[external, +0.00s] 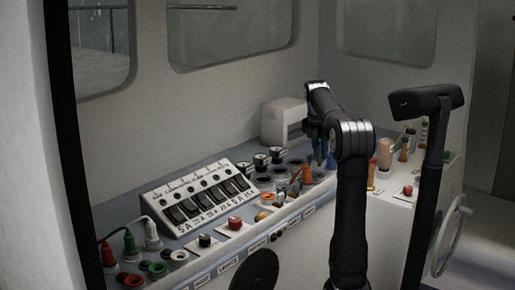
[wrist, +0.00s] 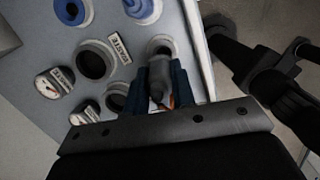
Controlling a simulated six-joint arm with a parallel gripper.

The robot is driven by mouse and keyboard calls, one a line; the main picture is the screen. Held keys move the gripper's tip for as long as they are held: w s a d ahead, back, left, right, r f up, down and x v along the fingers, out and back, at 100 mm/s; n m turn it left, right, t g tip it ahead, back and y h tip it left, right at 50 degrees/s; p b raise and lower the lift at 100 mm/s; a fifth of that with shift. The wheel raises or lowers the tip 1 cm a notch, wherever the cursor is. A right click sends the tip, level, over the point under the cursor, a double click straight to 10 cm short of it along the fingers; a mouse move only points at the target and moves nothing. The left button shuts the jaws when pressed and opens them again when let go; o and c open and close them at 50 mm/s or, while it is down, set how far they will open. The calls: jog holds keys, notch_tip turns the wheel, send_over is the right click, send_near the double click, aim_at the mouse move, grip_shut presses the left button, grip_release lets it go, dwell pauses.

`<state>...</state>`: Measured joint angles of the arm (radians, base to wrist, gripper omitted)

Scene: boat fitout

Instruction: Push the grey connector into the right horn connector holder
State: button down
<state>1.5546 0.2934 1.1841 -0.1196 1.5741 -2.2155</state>
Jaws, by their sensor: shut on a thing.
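In the wrist view my gripper (wrist: 160,77) has its dark blue fingers closed on the grey connector (wrist: 158,70). The connector's far end lines up with a pale round holder (wrist: 161,42) near the console's edge. I cannot tell whether the tip is inside the holder or just above it, and no label for this holder is readable. In the external view my gripper (external: 319,150) points down over the back right of the console; the grey connector cannot be made out there.
Two empty dark holders (wrist: 94,62) (wrist: 115,98), a WASTE label (wrist: 119,48), a blue-ringed holder (wrist: 72,11), a blue connector (wrist: 141,8) and gauges (wrist: 53,84) surround the spot. A switch panel (external: 202,196) stands left; a throttle lever (external: 428,101) rises at right.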

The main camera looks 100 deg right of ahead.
aim_at(321, 159)
jog(key=shift+f, duration=2.35)
jog(key=shift+f, duration=0.1)
jog(key=c, duration=1.1)
grip_release()
jog(key=shift+c, duration=0.2)
notch_tip(321, 159, up, 17)
jog(key=w+a, duration=0.1)
jog(key=w, duration=0.1)
jog(key=shift+a, duration=0.3)
